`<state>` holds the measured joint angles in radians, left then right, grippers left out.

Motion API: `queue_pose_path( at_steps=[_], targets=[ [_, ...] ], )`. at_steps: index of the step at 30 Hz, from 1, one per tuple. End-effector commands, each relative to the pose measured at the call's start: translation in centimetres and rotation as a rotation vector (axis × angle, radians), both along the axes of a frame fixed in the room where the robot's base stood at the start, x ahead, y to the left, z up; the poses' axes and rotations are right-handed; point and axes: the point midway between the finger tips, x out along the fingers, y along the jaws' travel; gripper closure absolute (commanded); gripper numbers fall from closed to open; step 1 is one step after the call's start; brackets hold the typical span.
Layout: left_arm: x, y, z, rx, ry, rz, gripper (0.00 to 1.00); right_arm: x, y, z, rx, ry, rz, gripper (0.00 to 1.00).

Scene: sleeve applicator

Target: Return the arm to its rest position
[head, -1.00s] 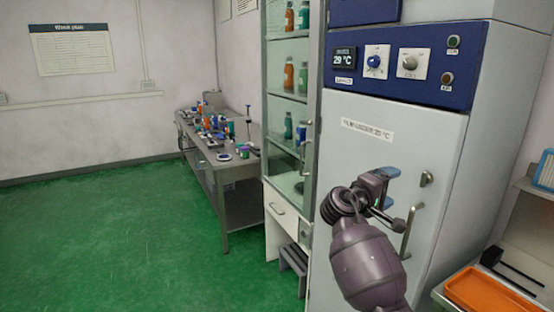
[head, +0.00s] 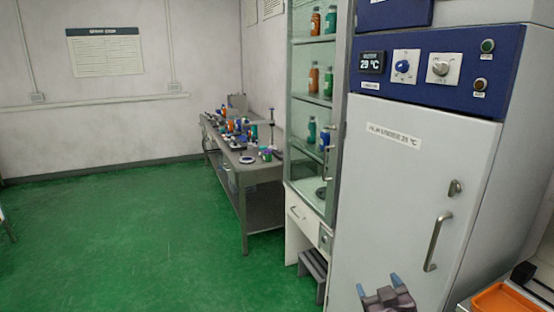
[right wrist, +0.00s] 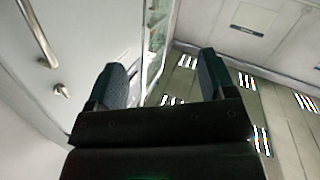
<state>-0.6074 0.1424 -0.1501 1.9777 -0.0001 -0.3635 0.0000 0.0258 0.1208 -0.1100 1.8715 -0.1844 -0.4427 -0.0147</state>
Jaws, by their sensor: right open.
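My right gripper (head: 379,286) is at the bottom edge of the head view, in front of the lower part of the white cabinet door. Its two fingers point up and stand apart, with nothing between them. In the right wrist view its fingers (right wrist: 163,82) are also spread and empty, facing up toward the ceiling. The rest of my right arm is out of the head view. My left gripper is not in view.
The white cabinet (head: 415,180) with its blue control panel (head: 430,67) and door handle (head: 437,242) stands close on the right. An orange tray (head: 508,300) is at lower right. A glass cabinet (head: 313,120) and a cluttered bench (head: 245,170) stand beyond. Green floor (head: 120,240) is clear at left.

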Motion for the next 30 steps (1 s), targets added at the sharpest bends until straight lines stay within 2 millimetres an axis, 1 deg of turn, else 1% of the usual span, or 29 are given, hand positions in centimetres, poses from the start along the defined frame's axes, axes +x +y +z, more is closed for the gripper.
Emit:
queue_pose_path(
  at_steps=[1,8,12,15,18,21,24,30],
  targets=[
    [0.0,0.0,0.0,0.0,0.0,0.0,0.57,-2.0,-0.3,-1.8,0.039,0.022,0.006,0.23],
    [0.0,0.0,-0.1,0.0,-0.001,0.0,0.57,-10.6,-1.5,-8.7,0.177,0.14,-0.002,0.23],
    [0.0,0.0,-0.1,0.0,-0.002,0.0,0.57,-16.4,-2.4,-12.9,0.207,0.249,-0.035,0.23],
    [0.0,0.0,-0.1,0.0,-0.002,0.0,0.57,-20.3,-3.1,-15.6,0.206,0.324,-0.063,0.23],
    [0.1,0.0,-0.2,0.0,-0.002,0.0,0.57,-23.4,-3.7,-17.6,0.206,0.384,-0.086,0.23],
    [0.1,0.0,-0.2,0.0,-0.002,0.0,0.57,-25.4,-4.1,-18.7,0.205,0.421,-0.102,0.23],
    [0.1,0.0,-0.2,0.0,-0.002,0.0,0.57,-26.3,-4.2,-19.2,0.205,0.438,-0.109,0.23],
    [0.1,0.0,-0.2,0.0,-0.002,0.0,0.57,-26.4,-4.3,-19.3,0.205,0.44,-0.111,0.23]
  ],
)
